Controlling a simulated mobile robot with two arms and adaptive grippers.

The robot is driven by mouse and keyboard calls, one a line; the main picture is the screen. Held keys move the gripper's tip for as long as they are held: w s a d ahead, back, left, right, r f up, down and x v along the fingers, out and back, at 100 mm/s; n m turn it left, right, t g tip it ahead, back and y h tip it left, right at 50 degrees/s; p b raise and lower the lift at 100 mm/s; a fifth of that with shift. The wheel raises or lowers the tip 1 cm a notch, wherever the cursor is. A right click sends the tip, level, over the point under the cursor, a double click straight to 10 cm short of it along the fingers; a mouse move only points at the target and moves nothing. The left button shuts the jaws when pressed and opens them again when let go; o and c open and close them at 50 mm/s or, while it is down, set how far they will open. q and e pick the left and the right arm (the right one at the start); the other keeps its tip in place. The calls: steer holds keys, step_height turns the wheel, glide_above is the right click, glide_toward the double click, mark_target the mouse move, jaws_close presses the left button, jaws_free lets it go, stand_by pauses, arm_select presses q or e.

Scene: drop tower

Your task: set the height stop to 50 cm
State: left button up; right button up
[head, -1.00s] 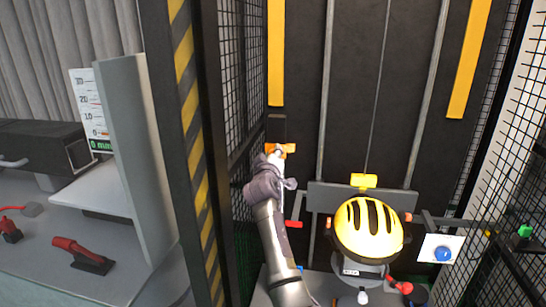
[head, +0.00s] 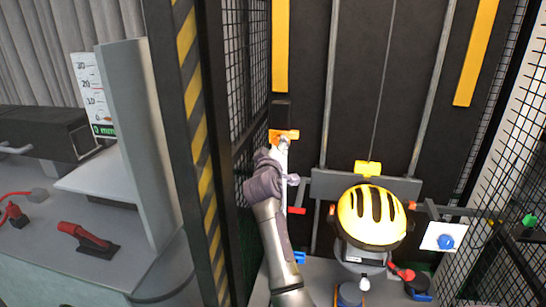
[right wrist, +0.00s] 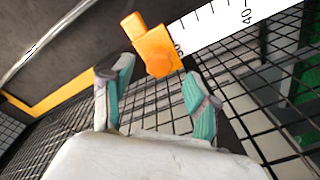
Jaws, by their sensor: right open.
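The orange height stop (head: 283,135) sits on the left side of the drop tower, below a yellow bar. My right gripper (head: 281,147) is right at it, at the end of my raised arm. In the right wrist view the orange stop (right wrist: 157,52) is at the fingertips, with one teal-padded finger on each side. The right gripper (right wrist: 160,73) is open; I cannot tell whether a finger touches the stop. A white scale (right wrist: 228,22) runs up to the stop. Its 40 mark shows; the figure beside the stop is partly hidden. My left gripper is not in view.
A yellow helmet (head: 372,216) sits on the carriage right of my arm. A black-and-yellow striped post (head: 196,130) and mesh panels flank the tower. A red-handled lever (head: 84,236) is on the bench at left. A blue button (head: 445,242) is at right.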

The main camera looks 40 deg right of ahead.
steer(key=v, duration=0.7)
steer(key=shift+s+a, duration=0.2)
